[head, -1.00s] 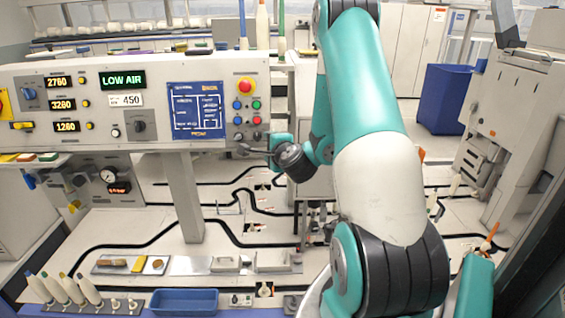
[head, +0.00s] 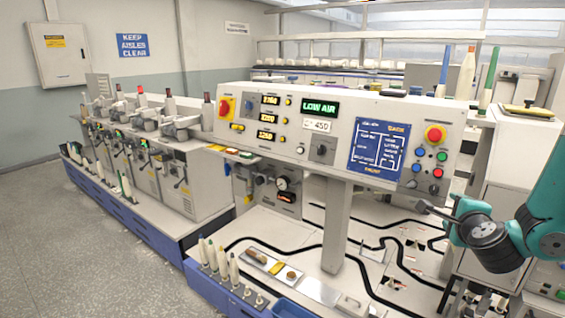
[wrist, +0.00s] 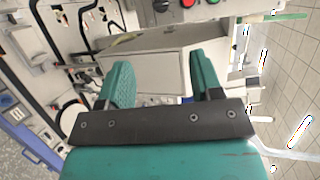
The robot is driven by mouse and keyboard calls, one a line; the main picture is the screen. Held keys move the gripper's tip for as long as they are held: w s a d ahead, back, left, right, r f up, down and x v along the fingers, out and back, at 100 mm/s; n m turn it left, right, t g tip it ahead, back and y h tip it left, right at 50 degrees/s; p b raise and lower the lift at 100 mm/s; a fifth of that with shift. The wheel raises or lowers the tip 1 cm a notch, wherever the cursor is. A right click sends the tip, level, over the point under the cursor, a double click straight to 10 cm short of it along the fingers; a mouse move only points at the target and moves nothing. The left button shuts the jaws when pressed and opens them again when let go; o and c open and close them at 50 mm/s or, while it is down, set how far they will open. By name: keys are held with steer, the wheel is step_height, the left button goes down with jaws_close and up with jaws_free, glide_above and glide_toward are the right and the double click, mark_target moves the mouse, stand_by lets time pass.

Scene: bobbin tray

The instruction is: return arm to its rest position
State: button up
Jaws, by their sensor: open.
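My gripper (head: 437,212) is at the right of the head view, in front of the lower right of the control panel (head: 331,170). My teal arm reaches in from the right edge. In the wrist view the two teal fingers (wrist: 160,82) stand apart with nothing between them, so the gripper is open and empty. Most of my arm lies outside the head view.
A blue bin (head: 288,309) shows at the bottom edge. Bobbins (head: 222,262) stand in a row on the machine's front left. A tray with small items (head: 272,263) lies beside them. A row of spinning units (head: 150,150) runs left. The grey floor (head: 85,250) is clear.

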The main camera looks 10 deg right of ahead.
steer(key=w+a+r+n+y, duration=0.15)
steer(key=a+n+y, duration=0.3)
steer(key=a, duration=0.45)
steer(key=w+a+r+n+y, duration=0.1)
steer(key=w+a+n+y, duration=0.1)
steer(key=a+n+y, duration=0.35)
steer(key=s+a+r+n+g+y+b, duration=0.1)
steer(key=s+a+n+g+y+b, duration=0.25)
steer(key=a+n, duration=0.85)
steer(key=s+a+n+g+h, duration=0.1)
steer(key=s+a+n+g, duration=0.4)
steer(key=s, duration=0.5)
steer(key=s+a+r+n+g+h, duration=0.1)
steer(key=s+a+n+g, duration=0.3)
steer(key=s, duration=0.7)
steer(key=shift+s+a+r+n+g+p, duration=0.2)
steer(key=shift+a+r+n+g+p, duration=0.15)
steer(key=shift+a+g, duration=0.2)
